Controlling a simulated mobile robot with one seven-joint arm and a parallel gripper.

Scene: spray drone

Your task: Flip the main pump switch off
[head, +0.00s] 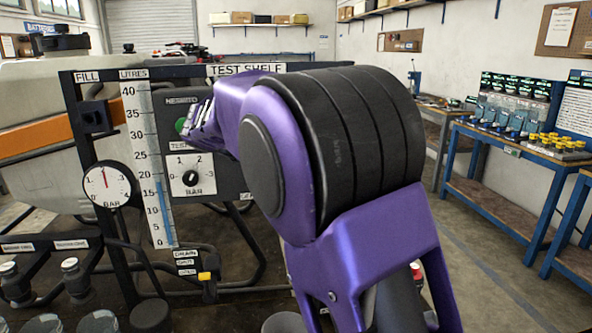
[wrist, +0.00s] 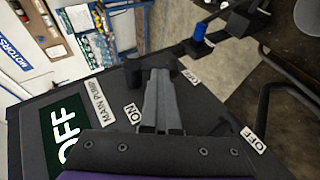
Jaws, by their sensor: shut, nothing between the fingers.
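The dark control box (head: 225,170) stands on the test shelf frame, partly hidden by my arm. In the wrist view its face carries a MAIN PUMP label (wrist: 95,88), an ON label (wrist: 132,112) and a large OFF in white on dark green (wrist: 63,135). My gripper (wrist: 163,78) is shut and empty, its fingers over the box beside the ON label. A dark stub shows by the fingertips; I cannot tell whether it is the switch lever or whether I touch it. In the head view my gripper (head: 203,122) is at the box's upper left, next to a small green part (head: 181,125).
A round BAR gauge (head: 106,185), a litre scale (head: 150,160) and a selector dial (head: 190,177) are close by. A yellow-handled drain valve (head: 207,277) sits below. A blue-topped part (wrist: 199,33) projects beyond the box. Workbenches (head: 500,135) line the right wall.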

